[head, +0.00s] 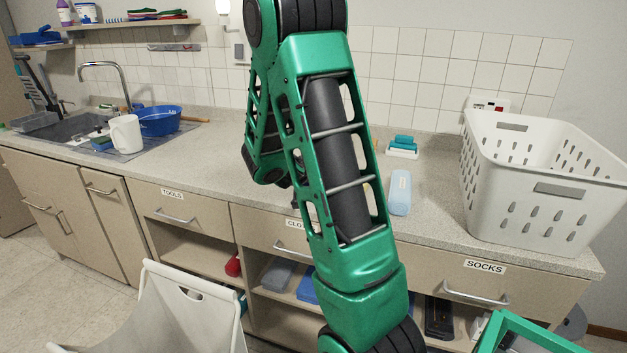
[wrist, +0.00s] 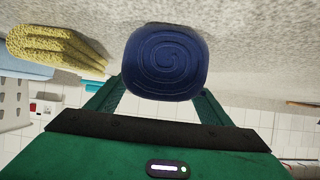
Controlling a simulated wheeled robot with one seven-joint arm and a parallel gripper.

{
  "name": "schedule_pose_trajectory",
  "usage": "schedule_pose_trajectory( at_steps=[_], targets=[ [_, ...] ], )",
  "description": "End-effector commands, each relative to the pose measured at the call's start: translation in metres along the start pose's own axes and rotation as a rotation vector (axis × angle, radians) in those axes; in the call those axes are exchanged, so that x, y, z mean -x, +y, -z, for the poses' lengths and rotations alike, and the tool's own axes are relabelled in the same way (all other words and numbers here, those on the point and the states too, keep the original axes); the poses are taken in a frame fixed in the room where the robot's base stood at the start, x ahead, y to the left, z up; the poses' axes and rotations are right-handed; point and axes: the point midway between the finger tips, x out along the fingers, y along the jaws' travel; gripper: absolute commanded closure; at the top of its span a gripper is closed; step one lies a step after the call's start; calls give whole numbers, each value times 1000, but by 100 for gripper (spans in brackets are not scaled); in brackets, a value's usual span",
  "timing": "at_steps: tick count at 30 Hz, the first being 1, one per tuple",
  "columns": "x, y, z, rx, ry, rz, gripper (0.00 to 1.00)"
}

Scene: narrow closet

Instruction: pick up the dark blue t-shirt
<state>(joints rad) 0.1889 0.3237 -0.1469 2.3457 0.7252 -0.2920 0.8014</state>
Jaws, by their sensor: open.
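The dark blue t-shirt (wrist: 166,62) is a rolled bundle on the counter, with its spiral end facing the wrist camera. My gripper (wrist: 162,90) is open, its two green fingers apart on either side of the roll in the wrist view. The roll appears between or just beyond the fingertips; I cannot tell how deep it is in the jaws. No contact is clear. In the head view my own green arm hides the t-shirt and the gripper.
A yellow ribbed bundle (wrist: 55,45) lies close beside the roll, with a light blue item (wrist: 22,66). On the counter (head: 432,205) stand a white basket (head: 548,195), a light blue case (head: 400,192), a white pitcher (head: 126,134) and a blue basin (head: 160,120). A white hamper (head: 190,310) stands in front.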

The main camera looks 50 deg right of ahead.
Motion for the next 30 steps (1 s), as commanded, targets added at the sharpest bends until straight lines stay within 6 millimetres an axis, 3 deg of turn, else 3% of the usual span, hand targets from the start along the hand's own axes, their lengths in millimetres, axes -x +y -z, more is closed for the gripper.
schedule_pose_trajectory(
  at_steps=[5, 11, 23, 30],
  targets=[
    [0, 0, 0, 0, 0, 1, 27],
    [0, 0, 0, 0, 0, 1, 74],
    [2, -1, 4, -2, 1, 1, 75],
    [16, -1, 29, -5, 4, 3, 75]
  ],
)
